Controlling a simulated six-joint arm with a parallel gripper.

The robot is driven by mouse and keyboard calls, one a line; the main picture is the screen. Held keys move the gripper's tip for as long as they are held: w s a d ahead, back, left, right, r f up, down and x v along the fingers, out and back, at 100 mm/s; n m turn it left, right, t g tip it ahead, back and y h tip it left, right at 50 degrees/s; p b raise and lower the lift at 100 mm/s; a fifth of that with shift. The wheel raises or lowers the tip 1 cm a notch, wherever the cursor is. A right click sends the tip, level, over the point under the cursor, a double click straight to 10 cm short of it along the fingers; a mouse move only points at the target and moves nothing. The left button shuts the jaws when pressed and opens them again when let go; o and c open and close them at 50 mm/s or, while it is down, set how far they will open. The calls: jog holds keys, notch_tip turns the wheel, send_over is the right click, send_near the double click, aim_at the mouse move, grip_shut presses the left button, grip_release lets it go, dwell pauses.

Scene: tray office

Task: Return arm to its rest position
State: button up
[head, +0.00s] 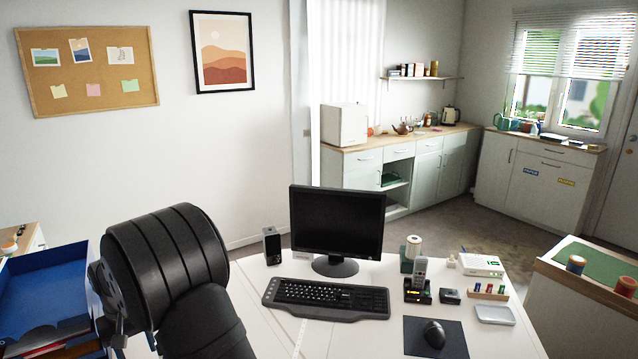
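My black arm rises at the lower left of the head view, with a thick ribbed link in front of the desk. My gripper is not visible in this view, so I cannot see whether it holds anything. The arm hides the left part of the white desk (262,318) behind it.
A monitor (337,224), keyboard (326,298), speaker (272,246), phone (419,278) and mouse (434,333) on its pad stand on the desk. Blue trays (45,290) stand left of my arm. A wooden-edged side table (585,293) is at right. Air above the desk is clear.

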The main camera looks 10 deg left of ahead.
notch_tip(320, 180, down, 18)
jog(key=shift+d+f, duration=0.1)
jog(key=shift+r+m, duration=0.3)
jog(key=shift+m, duration=0.2)
jog(key=m, duration=0.4)
jog(key=shift+r+m, duration=0.3)
notch_tip(320, 180, up, 19)
jog(key=n, duration=0.7)
jog(key=shift+r+n, duration=0.2)
jog(key=shift+n, duration=0.1)
dwell(1.5)
